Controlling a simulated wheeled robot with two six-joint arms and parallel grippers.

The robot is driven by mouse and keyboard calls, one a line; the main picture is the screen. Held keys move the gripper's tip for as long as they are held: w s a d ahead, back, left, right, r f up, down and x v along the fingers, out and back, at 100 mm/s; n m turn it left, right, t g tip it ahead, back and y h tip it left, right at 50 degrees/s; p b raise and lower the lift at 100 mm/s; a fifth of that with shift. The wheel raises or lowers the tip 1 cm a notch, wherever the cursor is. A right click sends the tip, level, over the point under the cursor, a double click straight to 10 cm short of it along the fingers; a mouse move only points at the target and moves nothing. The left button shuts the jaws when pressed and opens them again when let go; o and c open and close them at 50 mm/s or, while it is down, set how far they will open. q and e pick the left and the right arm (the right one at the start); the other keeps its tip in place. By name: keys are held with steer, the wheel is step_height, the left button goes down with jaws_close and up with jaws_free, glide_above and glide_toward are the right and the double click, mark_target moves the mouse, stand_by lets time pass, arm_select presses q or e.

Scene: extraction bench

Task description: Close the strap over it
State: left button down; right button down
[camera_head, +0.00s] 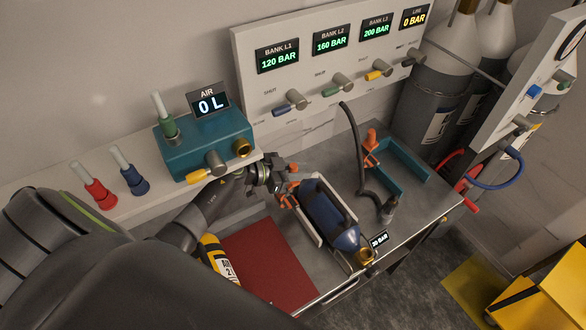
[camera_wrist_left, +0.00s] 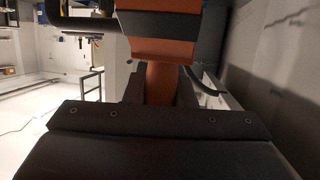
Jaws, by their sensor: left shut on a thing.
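A dark blue cylinder (camera_head: 328,214) lies in a pale open cradle (camera_head: 305,222) on the bench, with a brass valve (camera_head: 366,257) at its near end. My left gripper (camera_head: 287,187) is at the cradle's far left corner, beside the cylinder. It is shut on a small orange piece, which looks like the strap (camera_head: 288,201); the finger ends and the piece are hard to tell apart. In the left wrist view, orange parts (camera_wrist_left: 160,82) show beyond the dark gripper body. No strap is visible across the cylinder's middle. My right gripper is not in view.
A teal frame (camera_head: 405,182) with an orange part (camera_head: 371,148) stands to the right, near a black hose (camera_head: 354,150). A teal box (camera_head: 205,150) is behind my left arm.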

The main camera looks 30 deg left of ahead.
arm_select(q)
steer(key=shift+w+d+f+g+y, duration=0.15)
steer(key=shift+w+d+g+y, duration=0.25)
steer(key=shift+w, duration=0.2)
steer(key=shift+w+d+f+g+y, duration=0.1)
steer(key=shift+w+d+g+y, duration=0.15)
steer(key=shift+w+g, duration=0.3)
steer(key=c, duration=1.2)
jaws_free()
steer(key=shift+s, duration=0.1)
